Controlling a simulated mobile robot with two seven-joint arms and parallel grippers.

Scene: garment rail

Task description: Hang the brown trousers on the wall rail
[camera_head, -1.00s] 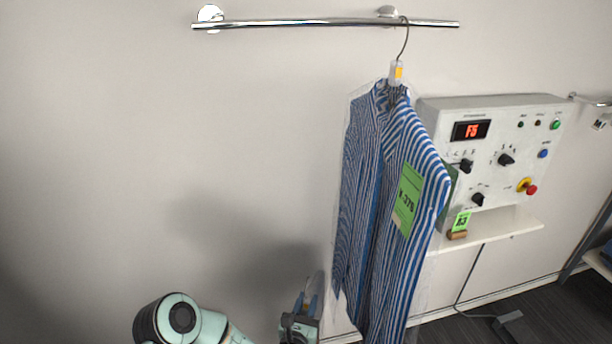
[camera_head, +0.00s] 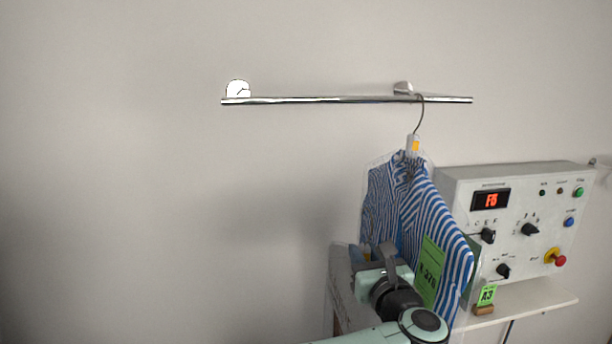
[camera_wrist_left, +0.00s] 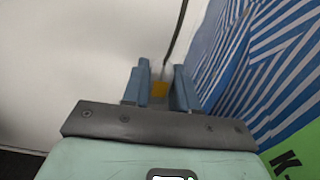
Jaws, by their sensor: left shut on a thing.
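The chrome wall rail (camera_head: 330,100) runs across the upper middle of the head view. My left gripper (camera_head: 362,255) is below the rail, just left of a striped shirt. In the left wrist view its blue fingers (camera_wrist_left: 161,87) are shut on a hanger neck (camera_wrist_left: 160,90) with an orange mark, and the dark hook rises above them. A pale, bagged garment (camera_head: 341,287), apparently the brown trousers, hangs at this gripper; my arm hides most of it and its colour is hard to tell. My right gripper is not in view.
A blue-striped shirt (camera_head: 440,235) in clear plastic with a green tag hangs near the rail's right end, close beside my left gripper. A white control box (camera_head: 515,215) stands right of it above a shelf (camera_head: 540,303). The rail's left and middle are free.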

